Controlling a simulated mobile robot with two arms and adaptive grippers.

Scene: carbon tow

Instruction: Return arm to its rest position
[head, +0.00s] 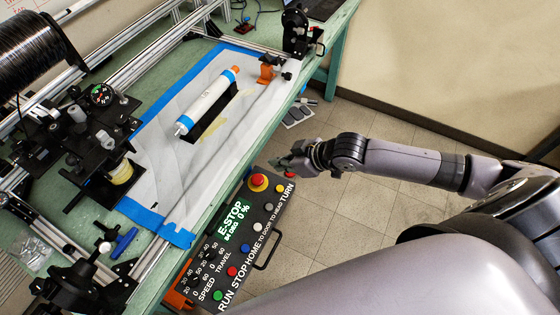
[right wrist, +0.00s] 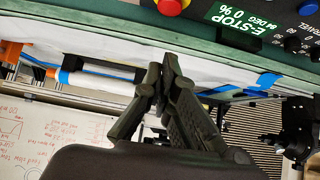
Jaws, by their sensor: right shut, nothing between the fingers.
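My right arm (head: 400,160) reaches in from the right in the head view. Its gripper (head: 290,163) is beside the top end of the control panel (head: 262,215), close to the red E-stop button (head: 258,182). In the right wrist view my right gripper (right wrist: 165,75) is shut, with its fingers together and nothing between them. The control panel's edge and the red button (right wrist: 170,6) show at the top of that view. My left gripper is not in view.
A green bench (head: 150,70) carries a rail frame, a black spool (head: 38,50) and a white roller (head: 208,102) on a white sheet edged with blue tape. A black handle (head: 268,250) sticks out from the panel. Tiled floor (head: 350,210) lies open beneath my arm.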

